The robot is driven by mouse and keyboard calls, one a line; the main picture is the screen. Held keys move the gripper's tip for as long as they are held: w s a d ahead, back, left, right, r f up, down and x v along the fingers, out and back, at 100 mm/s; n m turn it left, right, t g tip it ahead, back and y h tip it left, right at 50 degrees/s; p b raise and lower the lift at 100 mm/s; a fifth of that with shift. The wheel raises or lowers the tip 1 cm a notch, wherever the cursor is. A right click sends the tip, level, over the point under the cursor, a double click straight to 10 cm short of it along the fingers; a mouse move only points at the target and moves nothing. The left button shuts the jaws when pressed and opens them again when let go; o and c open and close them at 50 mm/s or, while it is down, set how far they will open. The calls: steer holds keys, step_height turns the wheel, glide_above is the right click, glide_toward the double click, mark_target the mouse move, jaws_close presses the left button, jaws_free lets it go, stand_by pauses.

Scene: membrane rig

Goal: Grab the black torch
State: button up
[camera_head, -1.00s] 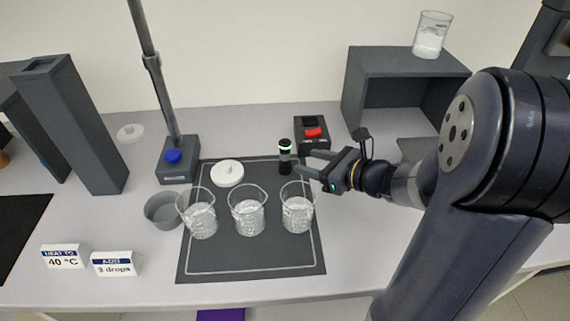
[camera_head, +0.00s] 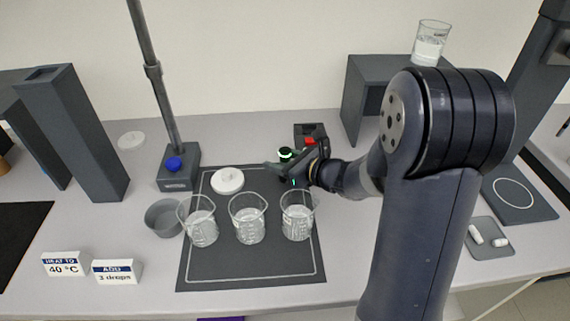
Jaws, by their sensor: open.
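The black torch (camera_head: 285,154) stands upright near the back right of the dark mat (camera_head: 250,267). Its top with a green ring shows; its lower body is hidden behind my gripper. My gripper (camera_head: 276,172) is open, reaching in from the right, with its fingers at the torch's body. I cannot tell whether the fingers touch it or whether the torch sits between them.
Three glass beakers (camera_head: 248,219) stand in a row on the mat, just in front of my gripper. A white lid (camera_head: 228,180) lies to the left. A dark box with a red switch (camera_head: 310,137) stands behind. A stand with a blue knob (camera_head: 174,163) is farther left.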

steer(key=shift+w+a+f, duration=0.1)
steer(key=shift+w+a, duration=0.1)
steer(key=shift+c, duration=0.2)
jaws_close()
